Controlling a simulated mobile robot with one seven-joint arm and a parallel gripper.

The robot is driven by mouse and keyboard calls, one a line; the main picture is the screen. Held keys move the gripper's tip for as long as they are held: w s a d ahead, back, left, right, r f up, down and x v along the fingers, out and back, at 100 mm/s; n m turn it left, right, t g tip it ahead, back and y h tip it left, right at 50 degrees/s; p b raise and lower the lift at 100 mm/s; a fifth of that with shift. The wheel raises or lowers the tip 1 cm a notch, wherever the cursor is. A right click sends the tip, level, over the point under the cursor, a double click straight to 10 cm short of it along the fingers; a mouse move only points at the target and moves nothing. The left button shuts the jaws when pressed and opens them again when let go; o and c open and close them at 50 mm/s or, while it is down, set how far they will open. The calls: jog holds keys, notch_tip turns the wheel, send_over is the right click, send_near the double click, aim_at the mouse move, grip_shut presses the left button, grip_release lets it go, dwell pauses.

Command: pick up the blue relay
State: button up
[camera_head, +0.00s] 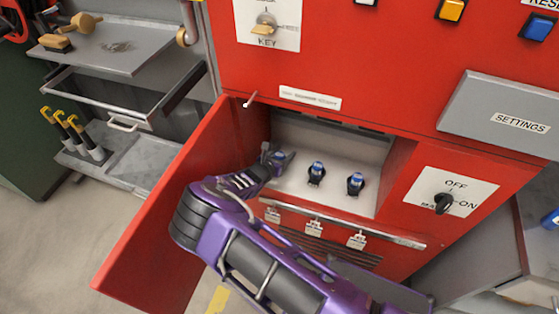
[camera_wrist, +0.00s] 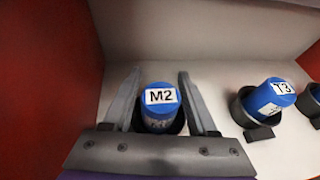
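A blue cylindrical relay labelled M2 (camera_wrist: 158,118) stands in a black socket, between the two spread grey fingers of my gripper (camera_wrist: 160,74) in the wrist view. Gaps show between its sides and the fingers, so my gripper is open. In the head view my gripper (camera_head: 270,157) is inside the open red compartment, at its left end, and partly hides that relay. A second blue relay, labelled T3 (camera_wrist: 268,98), stands in a socket to the right; it also shows in the head view (camera_head: 316,169). A third blue relay (camera_head: 355,181) stands farther right.
The red compartment door (camera_head: 165,215) hangs open on the left, beside my arm. A metal rail with several tags (camera_head: 315,228) runs below the compartment opening. An OFF/ON switch (camera_head: 444,203) is at right. A grey shelf (camera_head: 105,50) stands at upper left.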

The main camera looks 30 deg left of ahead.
grip_shut()
